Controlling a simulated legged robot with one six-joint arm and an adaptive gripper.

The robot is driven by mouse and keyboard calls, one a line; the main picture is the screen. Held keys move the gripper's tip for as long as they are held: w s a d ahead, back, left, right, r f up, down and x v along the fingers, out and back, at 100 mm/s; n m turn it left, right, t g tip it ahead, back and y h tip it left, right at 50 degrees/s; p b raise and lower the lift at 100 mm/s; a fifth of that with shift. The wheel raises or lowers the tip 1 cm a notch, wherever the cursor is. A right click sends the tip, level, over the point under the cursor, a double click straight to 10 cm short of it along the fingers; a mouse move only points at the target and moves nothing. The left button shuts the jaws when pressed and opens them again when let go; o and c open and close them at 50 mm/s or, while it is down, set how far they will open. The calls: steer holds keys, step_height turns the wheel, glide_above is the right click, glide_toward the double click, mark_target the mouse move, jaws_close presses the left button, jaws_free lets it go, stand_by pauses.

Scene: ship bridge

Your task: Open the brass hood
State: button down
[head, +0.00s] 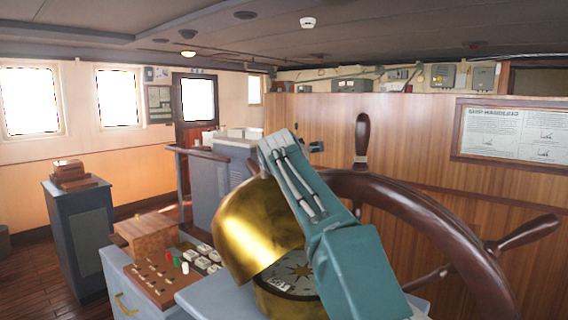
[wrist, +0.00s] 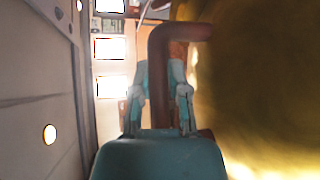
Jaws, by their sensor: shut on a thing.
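The brass hood (head: 250,225) is tilted up over the compass (head: 290,275), and part of the compass card shows beneath its edge. In the wrist view the hood (wrist: 265,90) fills the right side as a blurred golden surface. My gripper (wrist: 160,88) has its two teal fingers on either side of a brown bent handle (wrist: 158,55) and is shut on it. The handle bends right towards the hood. In the head view my teal arm crosses in front of the hood's right side, and the grip on the handle is hidden.
A large wooden ship's wheel (head: 425,215) stands close on the right of my arm. A console with a wooden box (head: 150,233) and several small pieces is at lower left. A grey cabinet (head: 80,235) stands farther left. A wood-panelled wall (head: 410,125) is behind.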

steer(key=shift+w+a+r, duration=0.25)
steer(key=shift+w+a, duration=0.75)
steer(key=shift+a, duration=0.35)
steer(key=c, duration=0.6)
jaws_free()
steer(key=shift+a, duration=0.1)
steer(key=shift+s, duration=0.1)
steer(key=shift+s+r, duration=0.25)
steer(key=shift+s, duration=0.15)
steer(key=v, duration=1)
steer(key=shift+s, duration=0.35)
steer(key=shift+f, duration=0.15)
steer(key=shift+c, duration=0.4)
